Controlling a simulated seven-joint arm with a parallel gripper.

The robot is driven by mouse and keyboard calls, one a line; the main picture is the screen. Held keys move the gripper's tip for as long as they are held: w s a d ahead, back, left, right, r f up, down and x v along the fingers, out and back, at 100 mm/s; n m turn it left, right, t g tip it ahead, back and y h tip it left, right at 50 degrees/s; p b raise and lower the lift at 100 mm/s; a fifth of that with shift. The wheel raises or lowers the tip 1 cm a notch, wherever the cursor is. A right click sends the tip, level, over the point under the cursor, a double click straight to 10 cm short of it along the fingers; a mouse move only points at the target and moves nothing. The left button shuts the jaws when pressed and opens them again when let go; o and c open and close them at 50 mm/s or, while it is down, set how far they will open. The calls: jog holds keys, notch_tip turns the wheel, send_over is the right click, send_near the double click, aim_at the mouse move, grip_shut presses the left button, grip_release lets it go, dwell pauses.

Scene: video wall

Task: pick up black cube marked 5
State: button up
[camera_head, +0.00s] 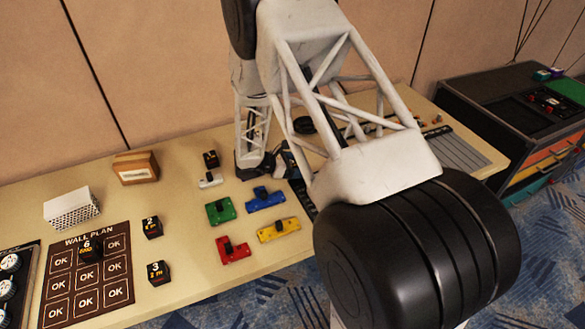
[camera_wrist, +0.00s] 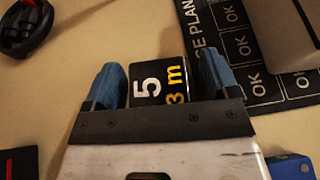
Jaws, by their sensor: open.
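The black cube marked 5 (camera_wrist: 158,80), with a white 5 and yellow "3 m" on its face, shows in the wrist view. My gripper (camera_wrist: 164,78) is open, with one blue fingertip on each side of the cube. A narrow gap shows between the left finger and the cube; the right finger is very close to it, and I cannot tell whether they touch. In the head view the cube cannot be made out behind my arm.
A dark board with OK squares (camera_wrist: 240,45) lies right of the cube. A black round item (camera_wrist: 25,28) is at upper left. In the head view, black cubes 2 (camera_head: 152,226) and 3 (camera_head: 158,272), and red (camera_head: 233,250), green (camera_head: 220,210), blue and yellow pieces stand on the table.

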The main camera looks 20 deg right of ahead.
jog(key=shift+c, duration=0.3)
jog(key=c, duration=1)
jog(key=shift+r, duration=0.1)
jog(key=shift+c, duration=0.2)
jog(key=shift+r, duration=4.9)
